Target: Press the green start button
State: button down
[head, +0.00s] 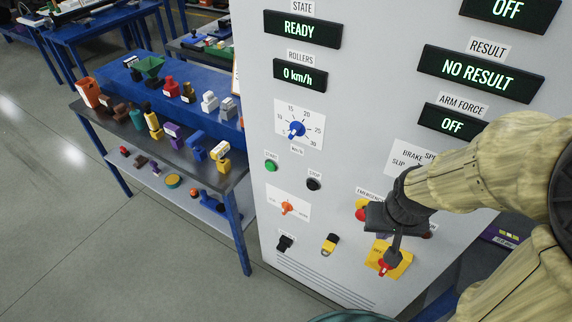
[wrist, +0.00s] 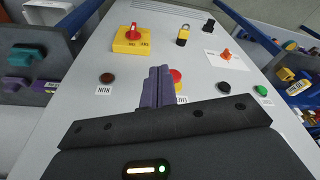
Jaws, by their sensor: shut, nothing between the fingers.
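The green start button (head: 271,165) is on the white cabinet front, below the speed dial, under a START label. It also shows in the wrist view (wrist: 261,90) at the far right. My gripper (head: 395,252) is shut and empty, in front of the cabinet's lower right part, well to the right of the green button in the head view. In the wrist view my gripper's fingers (wrist: 159,72) are together, beside the red emergency button (wrist: 175,78) in the picture and partly in front of it. Whether they touch the panel I cannot tell.
The black stop button (head: 313,184) is close to the green one. An orange knob (head: 287,208), a padlock (head: 329,244) and a yellow-backed red switch (head: 385,267) are lower. The state display (head: 303,29) reads READY. A cluttered workbench (head: 238,172) stands left.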

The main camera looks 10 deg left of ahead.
jog(key=shift+d, duration=0.2)
jog(key=w+a+f+n+t+y+b, duration=0.1)
jog(key=w+a+f+n+t+b, duration=0.15)
jog(key=w+a+f, duration=0.4)
jog(key=w+a+f+n+t+b, duration=0.2)
jog(key=w+a+f+n+t, duration=0.15)
jog(key=w+a, duration=0.6)
jog(key=a+f+n+t+y+b, duration=0.1)
jog(key=a+n+t+y, duration=0.2)
jog(key=a, duration=0.6)
jog(key=s+a+f+n+t+y+b, duration=0.1)
jog(key=a+n+t, duration=0.3)
jog(key=a, duration=0.5)
jog(key=shift+s+a+f+n+y+b, duration=0.2)
jog(key=shift+a+f+n+y+b, duration=0.15)
jog(key=shift+f+n+y+b, duration=0.35)
